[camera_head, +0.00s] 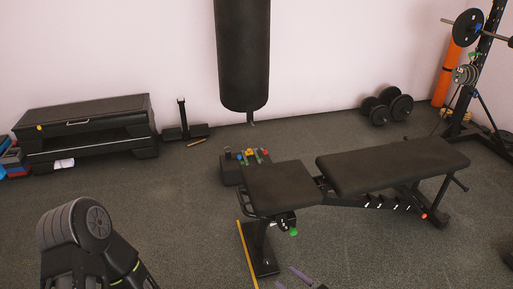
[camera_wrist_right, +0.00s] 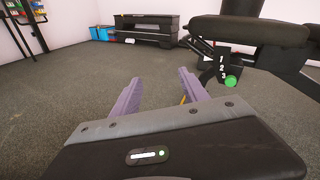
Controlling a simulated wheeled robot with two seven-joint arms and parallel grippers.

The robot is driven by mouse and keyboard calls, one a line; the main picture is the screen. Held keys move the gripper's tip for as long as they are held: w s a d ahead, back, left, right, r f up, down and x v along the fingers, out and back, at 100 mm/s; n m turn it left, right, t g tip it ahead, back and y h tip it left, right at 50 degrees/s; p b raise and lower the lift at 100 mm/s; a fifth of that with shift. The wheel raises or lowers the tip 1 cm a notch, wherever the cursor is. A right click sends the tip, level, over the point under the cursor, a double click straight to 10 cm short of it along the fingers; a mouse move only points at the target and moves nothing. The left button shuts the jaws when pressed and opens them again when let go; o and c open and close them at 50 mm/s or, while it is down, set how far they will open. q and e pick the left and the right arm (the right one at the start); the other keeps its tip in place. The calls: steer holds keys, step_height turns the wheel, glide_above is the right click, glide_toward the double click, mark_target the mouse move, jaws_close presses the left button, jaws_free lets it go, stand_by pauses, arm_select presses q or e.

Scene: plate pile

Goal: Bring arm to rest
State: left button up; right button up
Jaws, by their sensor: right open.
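My right gripper (camera_head: 308,280) just enters the bottom edge of the head view, in front of the bench and low over the floor. In the right wrist view, its two purple fingers (camera_wrist_right: 158,96) are apart with only floor between them, so it is open and empty. The rest of the right arm is out of view. A dark link of my left arm shows at the lower left of the head view. My left gripper is not in view.
A black weight bench (camera_head: 282,188) stands close beyond the right gripper; it also shows at right in the wrist view (camera_wrist_right: 250,30). A punching bag (camera_head: 243,55), dumbbells (camera_head: 388,107), a step platform (camera_head: 88,128) and weight plates (camera_head: 467,27) stand farther off. The left-middle floor is clear.

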steer(key=s+a+f+n+g+y, duration=0.1)
steer(key=s+a+n+g, duration=0.4)
steer(key=s, duration=0.3)
steer(key=s+a+f+n+g, duration=0.2)
steer(key=s+a+n+g, duration=0.3)
steer(key=s, duration=0.4)
steer(key=s+d+f+n+g+h, duration=0.25)
steer(key=s+n+g+h, duration=0.2)
steer(key=s, duration=0.65)
steer(key=s+d+r+n+t+h, duration=0.2)
steer(key=s+d+r+n+h, duration=0.15)
steer(key=d+n, duration=0.35)
steer(key=w+a+f+n+t+b, duration=0.1)
steer(key=w+a+f+n+b, duration=0.1)
steer(key=w+f+b, duration=0.5)
steer(key=s+a+r+p, duration=0.1)
steer(key=s+r+p, duration=0.2)
steer(key=r+p, duration=2.2)
step_height(320, 180, up, 3)
steer(key=shift+s+f, duration=0.1)
steer(key=shift+s, duration=0.05)
